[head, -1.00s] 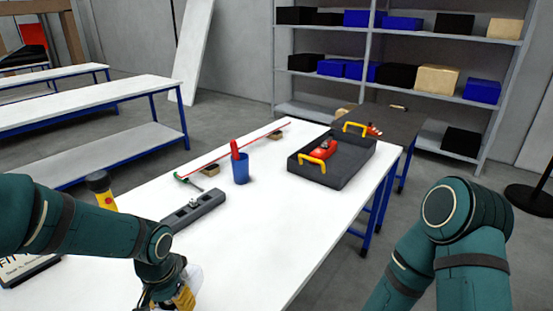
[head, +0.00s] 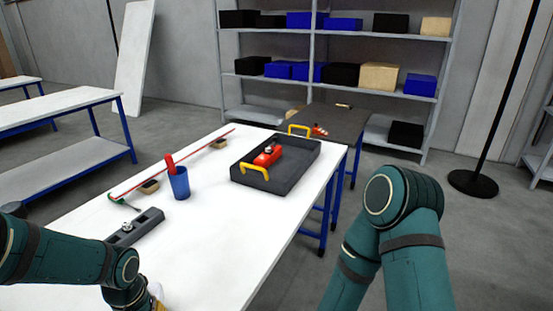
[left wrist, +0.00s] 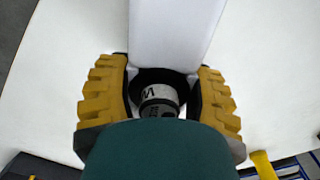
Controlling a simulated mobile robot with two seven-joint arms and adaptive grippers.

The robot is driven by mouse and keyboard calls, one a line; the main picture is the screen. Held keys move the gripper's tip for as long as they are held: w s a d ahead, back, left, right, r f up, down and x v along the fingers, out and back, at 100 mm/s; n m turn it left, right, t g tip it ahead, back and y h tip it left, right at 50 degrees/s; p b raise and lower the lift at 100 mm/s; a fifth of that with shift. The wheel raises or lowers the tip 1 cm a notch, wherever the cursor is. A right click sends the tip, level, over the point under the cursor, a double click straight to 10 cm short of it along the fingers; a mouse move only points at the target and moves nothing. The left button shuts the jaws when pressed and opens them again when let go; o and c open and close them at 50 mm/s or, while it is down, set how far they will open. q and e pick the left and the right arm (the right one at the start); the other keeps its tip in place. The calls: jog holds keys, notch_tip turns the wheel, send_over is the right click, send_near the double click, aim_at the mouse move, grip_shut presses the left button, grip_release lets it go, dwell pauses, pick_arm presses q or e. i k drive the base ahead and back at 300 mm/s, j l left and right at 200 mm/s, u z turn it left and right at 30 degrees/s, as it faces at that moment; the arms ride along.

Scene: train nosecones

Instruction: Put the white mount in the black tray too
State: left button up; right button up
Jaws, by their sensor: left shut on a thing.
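The black tray (head: 287,186) stands on the far right part of the white table in the head view, with yellow handles at its two ends. A red tool (head: 267,155) lies inside it, and part of its floor is bare. My left gripper (left wrist: 166,82) has its yellow fingers closed on a white piece, the white mount (left wrist: 174,32), in the left wrist view. The mount extends beyond the fingers over a white surface. In the head view the left gripper is mostly cut off at the bottom edge, well short of the tray. My right gripper is out of view; only its arm shows.
A blue cup (head: 180,184) with a red item stands left of the tray. A dark grey block (head: 135,227) and a long red strip (head: 175,162) lie on the white table (head: 228,237). A dark table (head: 342,122) and shelves stand behind. The table's middle is clear.

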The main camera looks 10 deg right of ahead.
aim_at(291, 168)
jog(key=i+l, duration=0.15)
jog(key=l, duration=0.3)
jog(key=i+l+u, duration=0.15)
jog(key=l, duration=0.35)
jog(key=i+l, duration=0.15)
jog(key=l, duration=0.3)
jog(key=i+l+u, duration=0.1)
jog(key=l, duration=0.4)
jog(key=i+l, duration=0.15)
jog(key=l, duration=0.35)
jog(key=i+l+u, duration=0.15)
jog(key=l, duration=0.85)
jog(key=i+l, duration=0.2)
jog(key=i, duration=0.9)
jog(key=j+u, duration=0.05)
